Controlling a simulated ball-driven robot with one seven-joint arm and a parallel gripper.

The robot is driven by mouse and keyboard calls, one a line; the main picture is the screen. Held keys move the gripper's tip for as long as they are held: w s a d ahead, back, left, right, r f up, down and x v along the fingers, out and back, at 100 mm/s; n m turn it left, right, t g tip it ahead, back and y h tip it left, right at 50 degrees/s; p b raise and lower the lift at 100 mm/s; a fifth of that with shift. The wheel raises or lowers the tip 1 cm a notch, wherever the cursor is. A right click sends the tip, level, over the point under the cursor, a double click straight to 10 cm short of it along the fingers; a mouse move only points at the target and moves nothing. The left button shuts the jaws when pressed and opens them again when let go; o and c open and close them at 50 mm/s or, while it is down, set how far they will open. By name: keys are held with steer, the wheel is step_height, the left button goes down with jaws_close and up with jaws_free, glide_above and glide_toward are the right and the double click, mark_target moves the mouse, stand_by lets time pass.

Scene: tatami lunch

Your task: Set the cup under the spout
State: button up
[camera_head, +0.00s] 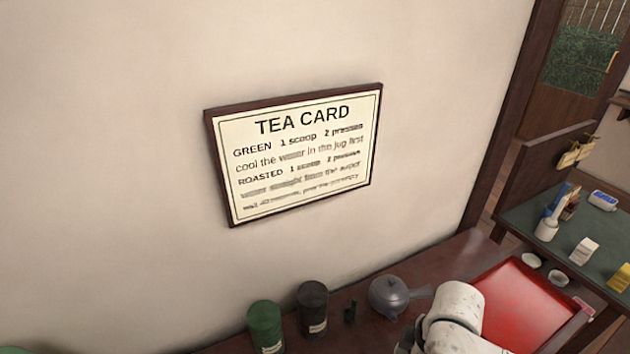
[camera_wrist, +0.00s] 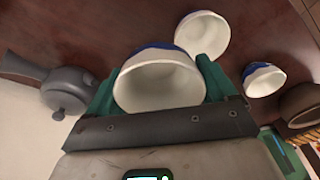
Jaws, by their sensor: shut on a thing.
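In the wrist view my gripper (camera_wrist: 158,84) has its two green fingers on either side of a white cup (camera_wrist: 158,88) with a blue band, and is shut on it. The cup's open mouth faces the camera. Two similar cups stand beyond and to the right, one white cup (camera_wrist: 203,36) close behind the held one and one blue-banded cup (camera_wrist: 263,79) farther right. In the head view my white arm covers the lower right middle, and my gripper and the held cup are hidden. I cannot make out a dispenser spout in either view.
A grey teapot (camera_head: 388,297) stands on the dark counter, with a green canister (camera_head: 265,328) and a black canister (camera_head: 313,308) to its left. A red tray (camera_head: 525,300) lies right of my arm. A brown vessel (camera_wrist: 303,103) sits at the wrist view's right. A tea card (camera_head: 300,150) hangs above.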

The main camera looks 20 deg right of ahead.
steer(key=w+a+f+m, duration=0.1)
steer(key=w+a+m, duration=0.1)
steer(key=a, duration=0.1)
steer(key=w+a+f+m, duration=0.1)
steer(key=w+a+m, duration=0.2)
steer(key=a, duration=0.1)
steer(key=w+a+f+m+h, duration=0.1)
steer(key=w+a+m, duration=0.1)
steer(key=a, duration=0.2)
steer(key=shift+w+a+f+m, duration=0.1)
steer(key=shift+w+f+m, duration=0.15)
steer(key=shift+m, duration=0.15)
steer(key=shift+w+a+f+m, duration=0.15)
steer(key=shift+a+m, duration=0.15)
steer(key=shift+a, duration=0.2)
steer(key=shift+d, duration=0.1)
